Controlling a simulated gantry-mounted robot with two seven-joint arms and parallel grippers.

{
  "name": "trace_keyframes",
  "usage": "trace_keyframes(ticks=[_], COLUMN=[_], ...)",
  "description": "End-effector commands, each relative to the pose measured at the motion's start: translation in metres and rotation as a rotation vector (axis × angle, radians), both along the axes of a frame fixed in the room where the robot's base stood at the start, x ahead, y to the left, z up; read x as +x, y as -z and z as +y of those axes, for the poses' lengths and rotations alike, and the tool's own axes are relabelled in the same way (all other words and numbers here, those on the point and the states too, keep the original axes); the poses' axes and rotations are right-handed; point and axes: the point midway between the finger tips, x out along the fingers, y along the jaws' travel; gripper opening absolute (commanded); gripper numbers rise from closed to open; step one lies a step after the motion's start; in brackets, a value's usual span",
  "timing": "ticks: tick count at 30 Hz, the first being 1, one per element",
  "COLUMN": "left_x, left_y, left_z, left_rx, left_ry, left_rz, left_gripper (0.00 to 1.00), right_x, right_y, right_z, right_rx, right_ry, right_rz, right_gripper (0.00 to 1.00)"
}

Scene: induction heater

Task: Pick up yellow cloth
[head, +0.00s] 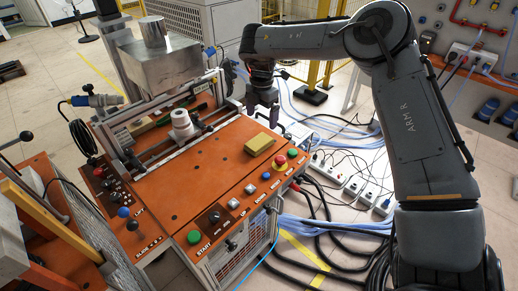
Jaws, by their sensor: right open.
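The yellow cloth (260,144) is a small folded block lying flat on the orange top of the machine, near its right edge and behind the row of buttons. My right gripper (262,118) points down just behind the cloth, near the back right edge of the orange top. It is open and looks empty, and it is apart from the cloth in the picture. Its exact height above the surface is hard to tell. My left gripper is not in view.
The orange machine top (190,185) is clear left of the cloth. A red emergency knob (280,160) and several buttons line its front right edge. A metal cylinder (181,120) stands on the rails to the left. Cables and power strips (350,185) lie on the floor at right.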

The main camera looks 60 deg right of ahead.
Motion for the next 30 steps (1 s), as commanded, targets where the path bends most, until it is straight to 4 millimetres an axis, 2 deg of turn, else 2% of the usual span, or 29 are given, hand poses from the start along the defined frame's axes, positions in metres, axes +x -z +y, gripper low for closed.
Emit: trace_keyframes(ticks=[9,16,25,30], left_x=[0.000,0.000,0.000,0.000], left_y=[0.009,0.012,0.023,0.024], left_z=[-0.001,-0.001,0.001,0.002], left_rx=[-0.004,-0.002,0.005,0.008], left_ry=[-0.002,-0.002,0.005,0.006], left_rz=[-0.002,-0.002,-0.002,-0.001], left_gripper=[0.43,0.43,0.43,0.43], right_x=[0.000,0.000,0.001,0.002], right_y=[0.042,0.054,0.090,0.099], right_z=[0.000,0.002,0.009,0.009], right_rx=[0.001,0.002,0.002,0.002], right_ry=[0.001,0.000,0.001,0.002], right_rz=[0.002,0.001,0.002,0.000], right_gripper=[0.96,0.96,0.96,0.96])
